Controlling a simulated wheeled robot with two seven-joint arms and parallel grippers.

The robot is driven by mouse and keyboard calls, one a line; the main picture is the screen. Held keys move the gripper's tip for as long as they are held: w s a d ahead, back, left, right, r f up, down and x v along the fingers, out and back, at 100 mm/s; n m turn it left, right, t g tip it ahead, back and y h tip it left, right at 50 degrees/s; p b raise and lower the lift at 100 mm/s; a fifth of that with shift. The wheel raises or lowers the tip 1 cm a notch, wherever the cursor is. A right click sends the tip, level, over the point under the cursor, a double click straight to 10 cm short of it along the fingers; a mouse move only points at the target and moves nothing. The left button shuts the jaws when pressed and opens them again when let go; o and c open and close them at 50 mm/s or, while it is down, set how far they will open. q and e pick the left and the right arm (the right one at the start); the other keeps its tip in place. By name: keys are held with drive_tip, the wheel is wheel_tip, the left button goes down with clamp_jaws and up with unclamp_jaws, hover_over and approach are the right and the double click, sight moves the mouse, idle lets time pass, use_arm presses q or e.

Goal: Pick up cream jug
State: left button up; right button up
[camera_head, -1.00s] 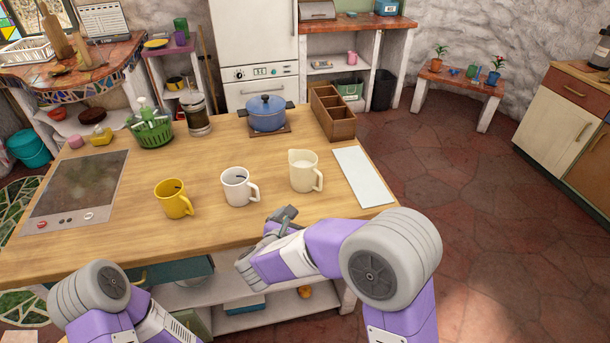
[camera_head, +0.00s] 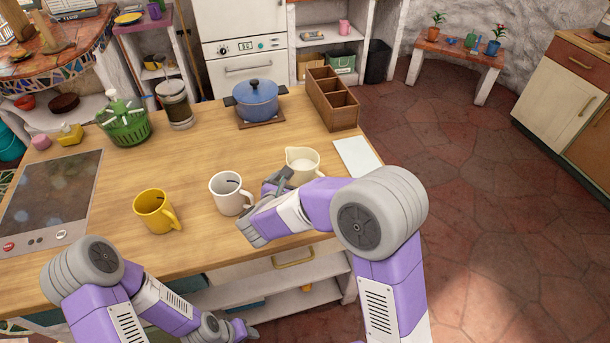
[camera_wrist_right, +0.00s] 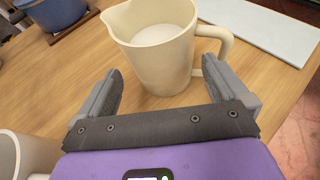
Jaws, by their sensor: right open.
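The cream jug (camera_head: 302,164) stands upright on the wooden counter, partly hidden behind my right arm in the head view. In the right wrist view the jug (camera_wrist_right: 160,55) is cream-coloured, with white contents, its spout to the left and its handle to the right. My right gripper (camera_head: 279,178) is just in front of the jug. Its open fingers also show in the right wrist view (camera_wrist_right: 170,88), one on each side of the jug's lower front, with nothing gripped. My left gripper (camera_head: 240,330) is low in front of the counter, small and unclear.
A white mug (camera_head: 228,196) stands close left of my right gripper, and a yellow mug (camera_head: 152,212) farther left. A pale board (camera_head: 356,157) lies right of the jug. A wooden divided box (camera_head: 334,116) and a blue pot (camera_head: 256,101) stand behind.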

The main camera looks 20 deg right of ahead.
sight(304, 161)
drive_tip(key=x, duration=0.4)
drive_tip(key=shift+w+d+f+b, duration=0.1)
drive_tip(key=shift+d+f+b, duration=0.1)
drive_tip(key=shift+b, duration=0.2)
drive_tip(key=shift+r, duration=0.15)
drive_tip(key=c, duration=1.1)
